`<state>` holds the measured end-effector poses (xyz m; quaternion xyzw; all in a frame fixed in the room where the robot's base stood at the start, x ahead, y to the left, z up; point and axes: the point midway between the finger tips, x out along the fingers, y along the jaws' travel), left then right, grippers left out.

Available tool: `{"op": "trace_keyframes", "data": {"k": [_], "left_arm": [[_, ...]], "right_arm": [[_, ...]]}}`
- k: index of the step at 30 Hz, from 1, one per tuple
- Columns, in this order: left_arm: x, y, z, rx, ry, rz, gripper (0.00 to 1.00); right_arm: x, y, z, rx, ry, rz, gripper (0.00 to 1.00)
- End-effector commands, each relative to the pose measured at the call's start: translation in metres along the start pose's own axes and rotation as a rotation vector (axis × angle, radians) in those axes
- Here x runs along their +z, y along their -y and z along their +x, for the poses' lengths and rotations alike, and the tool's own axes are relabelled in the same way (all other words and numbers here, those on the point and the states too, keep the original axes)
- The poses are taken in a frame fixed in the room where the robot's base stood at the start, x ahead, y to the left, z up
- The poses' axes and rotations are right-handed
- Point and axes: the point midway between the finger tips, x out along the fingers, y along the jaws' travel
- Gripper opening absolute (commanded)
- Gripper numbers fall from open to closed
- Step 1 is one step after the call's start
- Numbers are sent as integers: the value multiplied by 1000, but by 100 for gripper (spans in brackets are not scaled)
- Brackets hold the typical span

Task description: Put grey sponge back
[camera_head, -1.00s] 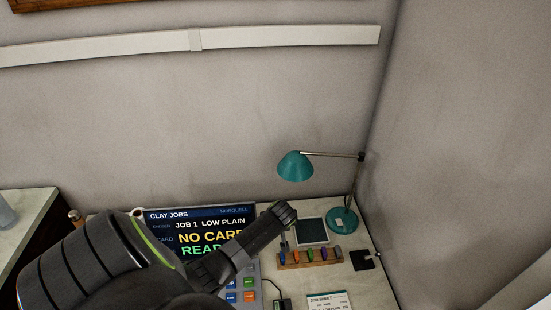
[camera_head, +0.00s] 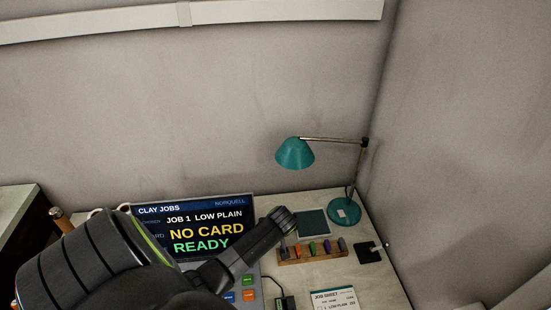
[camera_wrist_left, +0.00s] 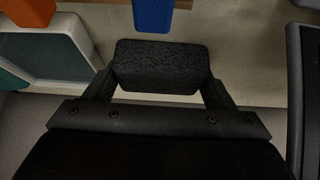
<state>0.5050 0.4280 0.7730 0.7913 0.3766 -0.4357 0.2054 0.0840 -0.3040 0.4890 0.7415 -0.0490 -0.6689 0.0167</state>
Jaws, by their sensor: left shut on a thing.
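My left gripper (camera_wrist_left: 160,85) is shut on a dark grey, speckled block that looks like the grey sponge (camera_wrist_left: 160,65), held between its two fingers in the left wrist view. In the head view my left gripper (camera_head: 284,219) is above the desk near the wooden rack (camera_head: 311,257); the sponge cannot be made out there. The rack holds several coloured pieces, with a grey one (camera_head: 342,244) at its right end. In the wrist view a blue piece (camera_wrist_left: 152,15) and an orange piece (camera_wrist_left: 29,10) show just beyond the sponge. My right gripper is not in view.
A screen (camera_head: 195,228) reading "NO CARD READY" stands behind my arm. A framed teal panel (camera_head: 312,223) lies behind the rack, with a teal lamp (camera_head: 344,212) to its right. A black square item (camera_head: 368,252) and a printed card (camera_head: 335,300) lie nearby. The right wall is close.

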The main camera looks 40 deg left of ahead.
Motion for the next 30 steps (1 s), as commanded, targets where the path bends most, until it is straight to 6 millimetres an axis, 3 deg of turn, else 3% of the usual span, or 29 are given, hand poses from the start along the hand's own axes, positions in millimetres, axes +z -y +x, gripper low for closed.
{"op": "trace_keyframes", "data": {"k": [8, 9, 11, 23, 30], "left_arm": [[2, 0, 3, -1, 2, 0, 59], [3, 0, 3, -1, 2, 0, 78], [2, 0, 3, -1, 2, 0, 86], [0, 0, -3, -1, 2, 0, 86], [0, 0, -33, 2, 0, -1, 86]], "right_arm": [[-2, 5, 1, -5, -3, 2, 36], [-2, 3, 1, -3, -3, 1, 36], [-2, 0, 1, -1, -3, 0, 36], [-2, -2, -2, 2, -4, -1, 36], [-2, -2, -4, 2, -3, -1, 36]]}}
